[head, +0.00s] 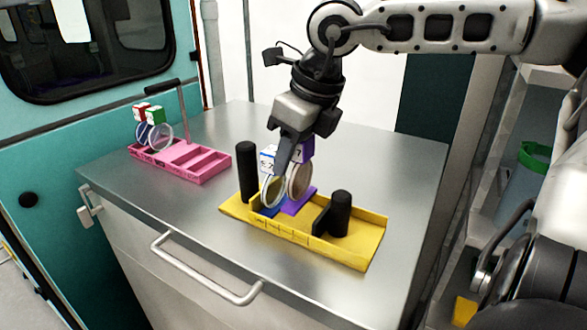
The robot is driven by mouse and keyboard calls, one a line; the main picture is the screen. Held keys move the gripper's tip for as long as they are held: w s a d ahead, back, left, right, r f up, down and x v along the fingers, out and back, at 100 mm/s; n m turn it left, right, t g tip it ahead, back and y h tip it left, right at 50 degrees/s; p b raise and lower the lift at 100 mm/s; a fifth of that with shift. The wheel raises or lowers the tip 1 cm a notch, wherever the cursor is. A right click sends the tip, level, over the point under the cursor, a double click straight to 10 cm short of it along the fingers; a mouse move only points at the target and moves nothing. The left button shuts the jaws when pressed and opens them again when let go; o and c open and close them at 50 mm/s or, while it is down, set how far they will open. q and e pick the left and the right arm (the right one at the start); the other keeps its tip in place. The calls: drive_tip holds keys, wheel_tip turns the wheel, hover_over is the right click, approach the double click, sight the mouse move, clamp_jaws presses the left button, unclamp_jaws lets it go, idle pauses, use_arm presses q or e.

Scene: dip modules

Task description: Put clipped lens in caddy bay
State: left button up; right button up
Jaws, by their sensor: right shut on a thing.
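The pink caddy (196,168) stands at the left of the metal counter. Lenses with a red clip (140,111) and a green clip (155,115) stand upright in its left end, and bays at its right look empty. In the yellow tray (366,249), a lens with a white clip (267,160) stands beside a lens with a purple clip (306,149). My right gripper (284,162) points down at these two clips and is shut on one of them. Its fingers overlap both, so I cannot tell which. My left gripper is out of view.
Two black posts (246,170) (341,213) rise from the yellow tray. Bare counter (220,130) lies between caddy and tray. The counter's front edge has a bar handle (205,281).

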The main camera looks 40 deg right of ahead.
sight(294, 173)
drive_tip(key=f, duration=0.3)
drive_tip(key=shift+d+f, duration=0.3)
drive_tip(key=shift+f, duration=0.1)
drive_tip(key=shift+f+b, duration=0.25)
drive_tip(key=shift+b, duration=0.1)
drive_tip(key=o, duration=1)
drive_tip(key=shift+r, duration=0.1)
drive_tip(key=shift+r, duration=0.1)
